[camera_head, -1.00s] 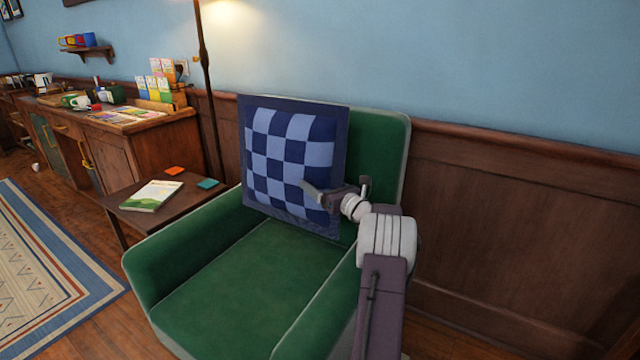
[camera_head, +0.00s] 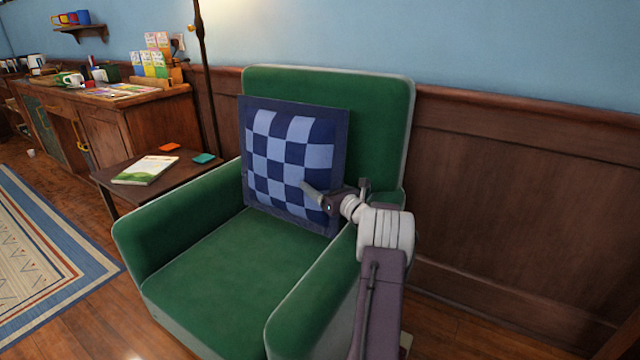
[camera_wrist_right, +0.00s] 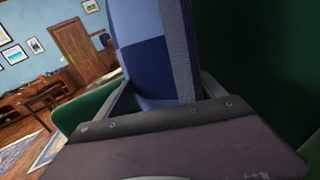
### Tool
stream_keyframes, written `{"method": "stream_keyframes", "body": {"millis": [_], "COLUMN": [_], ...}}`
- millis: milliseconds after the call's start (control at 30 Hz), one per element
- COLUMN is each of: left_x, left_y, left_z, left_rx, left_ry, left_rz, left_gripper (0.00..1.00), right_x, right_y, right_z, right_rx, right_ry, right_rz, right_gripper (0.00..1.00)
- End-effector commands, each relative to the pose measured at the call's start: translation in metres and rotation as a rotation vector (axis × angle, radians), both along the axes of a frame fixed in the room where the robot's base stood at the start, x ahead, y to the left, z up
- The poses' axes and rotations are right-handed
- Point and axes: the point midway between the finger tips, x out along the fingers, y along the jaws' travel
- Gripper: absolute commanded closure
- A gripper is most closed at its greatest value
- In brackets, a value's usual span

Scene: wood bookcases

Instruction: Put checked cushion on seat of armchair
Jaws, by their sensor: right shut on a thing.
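The checked cushion (camera_head: 290,160), dark blue and light blue with a navy border, is upright in front of the backrest of the green armchair (camera_head: 215,275). Its lower edge is close to the rear of the seat; I cannot tell whether it touches. My right gripper (camera_head: 318,197) is shut on the cushion at its right side. In the right wrist view the cushion (camera_wrist_right: 155,50) stands between the two fingers (camera_wrist_right: 165,95), with the green chair at both sides. The left gripper is not in view.
A small side table (camera_head: 115,190) left of the chair holds a book (camera_head: 146,170) and two coasters. A lamp pole (camera_head: 207,80) stands behind it. A wooden desk (camera_head: 150,125) is further left. The front of the seat is clear. A panelled wall (camera_head: 540,190) is behind.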

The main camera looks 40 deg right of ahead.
Motion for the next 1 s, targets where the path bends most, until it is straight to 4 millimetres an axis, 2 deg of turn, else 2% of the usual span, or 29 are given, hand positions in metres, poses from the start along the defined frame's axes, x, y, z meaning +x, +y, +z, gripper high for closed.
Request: {"method": "stream_keyframes", "body": {"millis": [67, 333, 367, 400, 433, 700, 767, 1000], "left_x": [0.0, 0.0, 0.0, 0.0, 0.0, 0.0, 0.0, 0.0], "left_y": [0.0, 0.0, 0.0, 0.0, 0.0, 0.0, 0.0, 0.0], "left_z": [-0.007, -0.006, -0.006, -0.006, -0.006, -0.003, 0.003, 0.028], "left_rx": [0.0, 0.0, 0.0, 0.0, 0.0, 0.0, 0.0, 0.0], "left_ry": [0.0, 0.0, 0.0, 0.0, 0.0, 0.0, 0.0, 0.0], "left_rz": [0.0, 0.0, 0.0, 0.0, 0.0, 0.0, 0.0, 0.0], "left_gripper": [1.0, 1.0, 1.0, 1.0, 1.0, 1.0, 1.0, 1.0], "right_x": [0.0, 0.0, 0.0, 0.0, 0.0, -0.006, -0.015, -0.069], "right_y": [0.0, 0.0, 0.0, 0.0, 0.0, 0.0, 0.0, 0.004], "right_z": [-0.007, -0.009, -0.009, -0.01, -0.01, -0.012, -0.01, -0.01], "right_rx": [-0.001, 0.002, 0.003, 0.003, 0.003, 0.008, 0.01, 0.008], "right_ry": [-0.004, 0.001, 0.001, 0.002, 0.002, 0.01, 0.01, 0.006], "right_rz": [0.0, 0.0, 0.0, 0.0, 0.0, -0.002, -0.002, -0.006], "right_gripper": [0.8, 0.8, 0.15, 0.04, 0.0, 0.0, 0.0, 0.0]}}
